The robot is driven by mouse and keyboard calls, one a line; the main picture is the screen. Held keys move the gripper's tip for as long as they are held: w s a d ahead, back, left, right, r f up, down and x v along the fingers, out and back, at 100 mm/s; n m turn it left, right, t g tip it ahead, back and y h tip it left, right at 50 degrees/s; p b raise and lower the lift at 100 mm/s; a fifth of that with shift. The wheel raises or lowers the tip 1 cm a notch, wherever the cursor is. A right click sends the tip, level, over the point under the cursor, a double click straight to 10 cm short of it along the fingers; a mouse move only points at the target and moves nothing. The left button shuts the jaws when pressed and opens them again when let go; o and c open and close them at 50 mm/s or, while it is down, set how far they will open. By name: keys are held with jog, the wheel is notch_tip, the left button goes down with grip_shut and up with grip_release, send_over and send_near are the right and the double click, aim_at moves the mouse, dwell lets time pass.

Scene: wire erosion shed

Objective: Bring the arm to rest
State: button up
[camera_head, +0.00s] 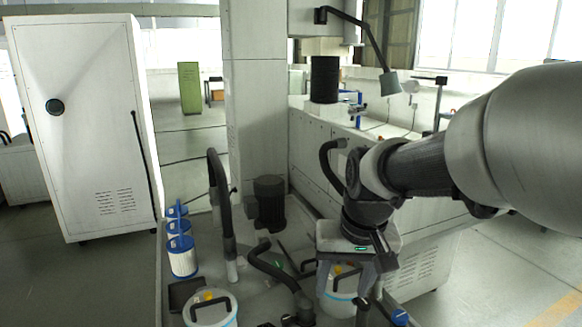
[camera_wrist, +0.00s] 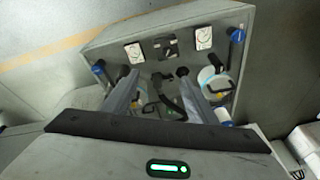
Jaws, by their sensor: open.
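My arm reaches in from the right edge of the head view, and its wrist points down. My gripper (camera_head: 342,288) hangs over the low grey platform at the bottom centre, in front of a white bucket (camera_head: 338,302). In the wrist view my gripper (camera_wrist: 158,76) shows two separate fingers with a gap between them. Nothing is held between them. The gap lies over a black hose and handle area of the platform. I cannot tell how far the fingertips are above the things below.
Another white bucket (camera_head: 212,308) stands at the front left of the platform. Blue-capped filters (camera_head: 182,258) line its left edge. Black hoses (camera_head: 222,205) and a dark motor (camera_head: 269,203) stand behind. A white cabinet (camera_head: 85,130) is left. Floor is clear at lower right.

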jog(key=s+d+r+t, duration=0.2)
jog(key=s, duration=0.5)
jog(key=s+d+r+t, duration=0.1)
jog(key=s+d+r, duration=0.1)
jog(key=s, duration=0.5)
notch_tip(320, 180, up, 14)
jog(key=p, duration=1.3)
jog(key=shift+d+h, duration=0.2)
jog(key=shift+h, duration=0.2)
jog(key=shift+w+f, duration=0.1)
jog(key=shift+f, duration=0.05)
